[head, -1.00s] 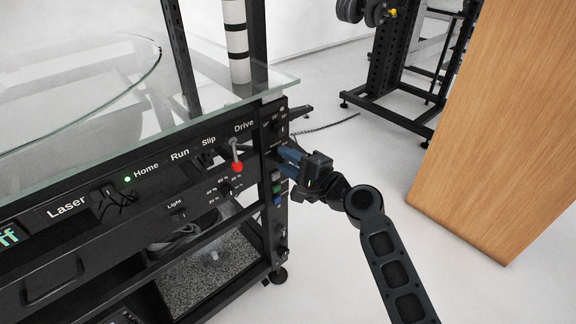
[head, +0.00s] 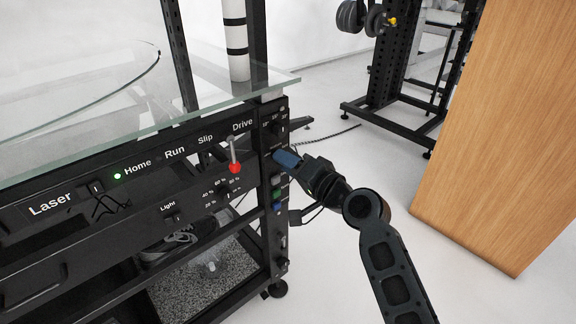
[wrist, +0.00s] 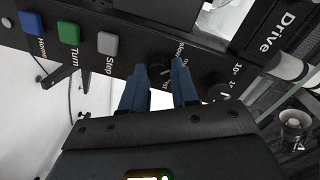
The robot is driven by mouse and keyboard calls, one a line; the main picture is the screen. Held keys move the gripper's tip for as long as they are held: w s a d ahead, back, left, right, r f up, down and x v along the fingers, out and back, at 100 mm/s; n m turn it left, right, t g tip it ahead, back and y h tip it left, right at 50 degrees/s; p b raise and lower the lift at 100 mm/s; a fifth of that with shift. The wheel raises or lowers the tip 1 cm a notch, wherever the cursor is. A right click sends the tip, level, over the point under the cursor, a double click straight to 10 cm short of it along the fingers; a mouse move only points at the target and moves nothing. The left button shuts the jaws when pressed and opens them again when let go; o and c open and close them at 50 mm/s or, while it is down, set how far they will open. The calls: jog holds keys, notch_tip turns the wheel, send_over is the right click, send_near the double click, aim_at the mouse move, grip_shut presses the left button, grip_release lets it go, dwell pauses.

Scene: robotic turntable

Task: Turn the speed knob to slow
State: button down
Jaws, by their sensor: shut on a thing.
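The black speed knob (wrist: 160,67) shows in the wrist view between the fingertips of my gripper (wrist: 159,80), on the dark side panel. Small white lettering sits beside it, only partly readable, so its exact setting cannot be told. My gripper's blue fingers are closed on the knob, one on each side. In the head view my gripper (head: 284,158) reaches the side panel from the right, and its fingers hide the knob.
Blue (wrist: 31,22), green (wrist: 69,28) and grey (wrist: 107,43) buttons line the panel beside the knob. Another dark knob (wrist: 219,88) is on the other side. A red-tipped lever (head: 235,167) sticks out of the front panel. A wooden panel (head: 500,130) stands right; floor between is clear.

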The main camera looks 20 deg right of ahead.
jog(key=shift+f, duration=0.1)
dwell(0.3)
jog(key=c, duration=0.9)
grip_release()
jog(key=shift+o, duration=0.2)
jog(key=p+v, duration=0.1)
jog(key=v, duration=0.6)
jog(key=shift+s, duration=0.4)
